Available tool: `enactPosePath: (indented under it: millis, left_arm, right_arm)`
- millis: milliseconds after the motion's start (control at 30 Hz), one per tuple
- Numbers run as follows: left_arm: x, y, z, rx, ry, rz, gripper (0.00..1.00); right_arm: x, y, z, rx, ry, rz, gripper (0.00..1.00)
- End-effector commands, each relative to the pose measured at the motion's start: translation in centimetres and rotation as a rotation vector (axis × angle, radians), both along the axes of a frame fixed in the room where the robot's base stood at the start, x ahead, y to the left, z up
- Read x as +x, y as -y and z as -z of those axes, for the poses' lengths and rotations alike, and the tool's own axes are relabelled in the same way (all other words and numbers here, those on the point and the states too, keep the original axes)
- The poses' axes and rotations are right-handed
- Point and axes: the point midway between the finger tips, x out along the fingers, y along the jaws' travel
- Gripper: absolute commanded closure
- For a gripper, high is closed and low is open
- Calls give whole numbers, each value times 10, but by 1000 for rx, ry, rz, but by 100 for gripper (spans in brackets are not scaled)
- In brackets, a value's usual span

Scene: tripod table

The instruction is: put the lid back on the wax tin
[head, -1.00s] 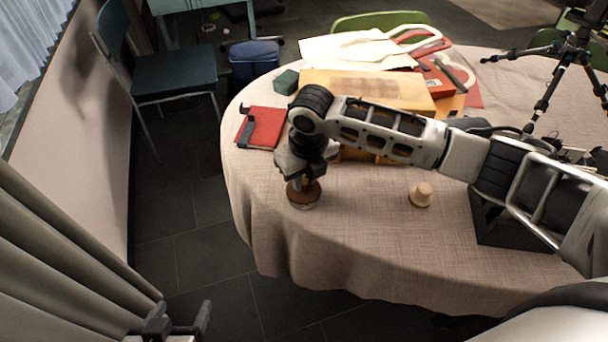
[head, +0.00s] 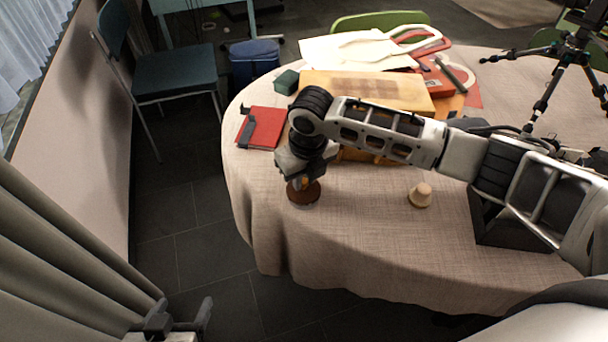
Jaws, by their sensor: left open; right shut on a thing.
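My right gripper (head: 301,178) points down near the table's left front and is shut on the brown round lid (head: 307,194). The wax tin (head: 304,205) is directly under the lid, and only a thin pale part of its side shows below the lid's edge. I cannot tell whether the lid is fully seated on it. The gripper and wrist hide the back of the lid. My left gripper (head: 178,318) is open and empty, low at the bottom left, off the table.
A dark box (head: 505,222) is at right. The front cloth is clear.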

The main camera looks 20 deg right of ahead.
Motion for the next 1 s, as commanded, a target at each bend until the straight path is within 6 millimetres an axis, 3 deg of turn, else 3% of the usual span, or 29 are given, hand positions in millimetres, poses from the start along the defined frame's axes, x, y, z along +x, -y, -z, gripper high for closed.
enactPosePath:
  millis: [1000]
  left_arm:
    - [-1,-2,-8,7,2,5,32]
  right_arm:
    - [0,0,0,0,0,0,100]
